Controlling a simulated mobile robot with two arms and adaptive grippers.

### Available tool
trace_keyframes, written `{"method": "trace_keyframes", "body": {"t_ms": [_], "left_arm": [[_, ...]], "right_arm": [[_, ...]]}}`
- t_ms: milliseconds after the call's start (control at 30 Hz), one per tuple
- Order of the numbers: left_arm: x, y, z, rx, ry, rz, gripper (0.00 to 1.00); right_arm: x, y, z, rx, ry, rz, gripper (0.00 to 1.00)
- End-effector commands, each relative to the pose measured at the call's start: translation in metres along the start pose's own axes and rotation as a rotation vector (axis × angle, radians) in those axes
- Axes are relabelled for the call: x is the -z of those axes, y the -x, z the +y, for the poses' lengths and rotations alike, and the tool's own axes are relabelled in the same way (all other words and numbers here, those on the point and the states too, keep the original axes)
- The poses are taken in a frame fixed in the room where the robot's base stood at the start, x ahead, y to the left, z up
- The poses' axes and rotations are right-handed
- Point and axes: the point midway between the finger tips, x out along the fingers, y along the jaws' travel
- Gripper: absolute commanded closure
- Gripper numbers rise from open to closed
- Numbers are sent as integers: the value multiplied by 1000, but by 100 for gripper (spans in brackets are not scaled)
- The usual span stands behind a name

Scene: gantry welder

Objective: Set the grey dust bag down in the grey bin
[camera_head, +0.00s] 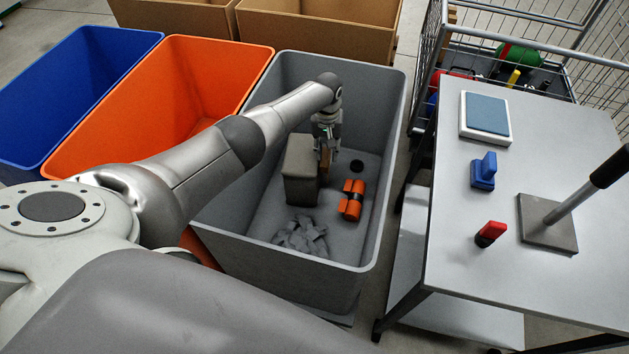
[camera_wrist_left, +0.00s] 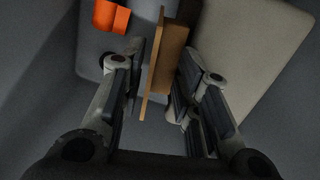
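The grey dust bag (camera_head: 299,172), a boxy grey-beige block with a tan cardboard plate on one side, stands roughly upright inside the grey bin (camera_head: 398,110). It appears to rest on the bin floor. My left gripper (camera_head: 327,150) reaches down into the bin at the bag's right side. In the left wrist view, the tan plate (camera_wrist_left: 166,58) lies between the two spread fingers (camera_wrist_left: 160,75), with gaps beside it; the bag's pale body (camera_wrist_left: 250,50) is at the right. The fingers look open around the plate. My right gripper is not in view.
The bin also holds an orange item with a black band (camera_head: 352,199), a black disc (camera_head: 357,166) and crumpled grey scraps (camera_head: 301,236). An orange bin (camera_head: 170,95) and a blue bin (camera_head: 65,100) stand left. A table (camera_head: 480,270) and a wire cart (camera_head: 575,60) stand right.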

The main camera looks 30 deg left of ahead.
Motion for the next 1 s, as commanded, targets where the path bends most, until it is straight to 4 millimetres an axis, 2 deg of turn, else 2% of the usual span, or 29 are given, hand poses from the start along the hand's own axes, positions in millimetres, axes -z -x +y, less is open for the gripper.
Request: {"method": "trace_keyframes", "body": {"t_ms": [133, 267, 700, 833, 1000], "left_arm": [[-3, 1, -2, 4, 1, -8, 70], [-2, 14, -2, 2, 1, -5, 70], [0, 96, 0, 0, -1, 1, 70], [0, 112, 0, 0, 0, 1, 70], [0, 120, 0, 1, 0, -1, 70]], "right_arm": [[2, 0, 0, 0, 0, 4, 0], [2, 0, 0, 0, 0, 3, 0], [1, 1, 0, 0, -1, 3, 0], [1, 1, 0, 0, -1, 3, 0], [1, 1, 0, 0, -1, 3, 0]]}}
